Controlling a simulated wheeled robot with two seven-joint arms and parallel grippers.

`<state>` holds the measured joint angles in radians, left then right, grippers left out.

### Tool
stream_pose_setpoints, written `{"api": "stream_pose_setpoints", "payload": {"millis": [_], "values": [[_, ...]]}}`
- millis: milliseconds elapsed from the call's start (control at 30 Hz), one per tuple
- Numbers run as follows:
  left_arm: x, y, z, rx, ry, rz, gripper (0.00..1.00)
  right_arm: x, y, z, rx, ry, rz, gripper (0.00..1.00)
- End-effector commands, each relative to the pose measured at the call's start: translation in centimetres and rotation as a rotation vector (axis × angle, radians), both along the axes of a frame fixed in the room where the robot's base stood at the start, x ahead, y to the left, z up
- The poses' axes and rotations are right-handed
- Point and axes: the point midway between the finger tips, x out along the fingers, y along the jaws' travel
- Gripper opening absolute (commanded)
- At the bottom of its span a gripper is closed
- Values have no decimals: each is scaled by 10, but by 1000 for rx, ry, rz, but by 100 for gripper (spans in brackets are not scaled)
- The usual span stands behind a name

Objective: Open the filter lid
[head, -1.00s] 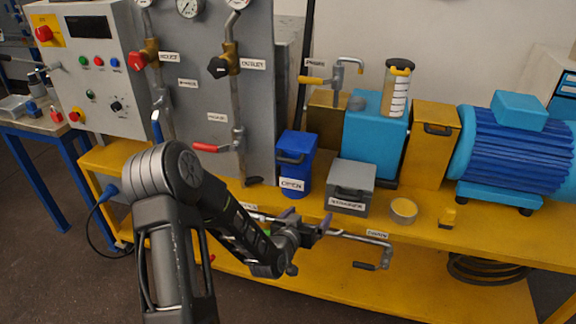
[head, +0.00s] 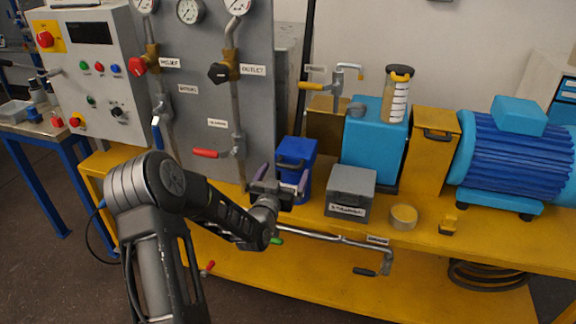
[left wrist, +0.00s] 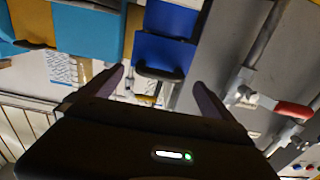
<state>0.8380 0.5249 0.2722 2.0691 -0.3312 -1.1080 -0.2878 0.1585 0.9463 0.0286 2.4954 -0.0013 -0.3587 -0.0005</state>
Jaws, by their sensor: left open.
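A blue box (head: 299,149) with a black handle stands on the yellow bench, right of the grey panel; its front label is hidden now. I take it for the filter, and its lid looks shut. My left gripper (head: 282,174) is open and empty in front of this box, covering much of its lower front. In the left wrist view the black handle (left wrist: 160,73) appears between the two open fingertips (left wrist: 159,77), with the blue box (left wrist: 165,48) behind it. I cannot tell whether the fingers reach around the handle. My right gripper is not in view.
A grey box (head: 351,185) with a handle stands just right of the blue box. A red-handled valve (head: 205,153) is on the panel to the left. A pipe with a crank (head: 340,238) runs along the bench front. A blue tank (head: 375,140) stands behind.

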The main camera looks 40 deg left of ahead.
Motion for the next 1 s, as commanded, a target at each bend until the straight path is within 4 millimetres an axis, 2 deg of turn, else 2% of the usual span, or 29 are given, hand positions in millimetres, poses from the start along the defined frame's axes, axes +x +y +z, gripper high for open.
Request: {"api": "stream_pose_setpoints", "payload": {"millis": [100,233,567,1000], "values": [[18,6,1,-2,-2,0,100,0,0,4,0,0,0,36],[30,10,0,-2,-1,0,100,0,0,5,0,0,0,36],[35,12,0,-1,0,0,100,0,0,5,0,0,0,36],[35,12,0,-1,0,-1,65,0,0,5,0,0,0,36]]}}
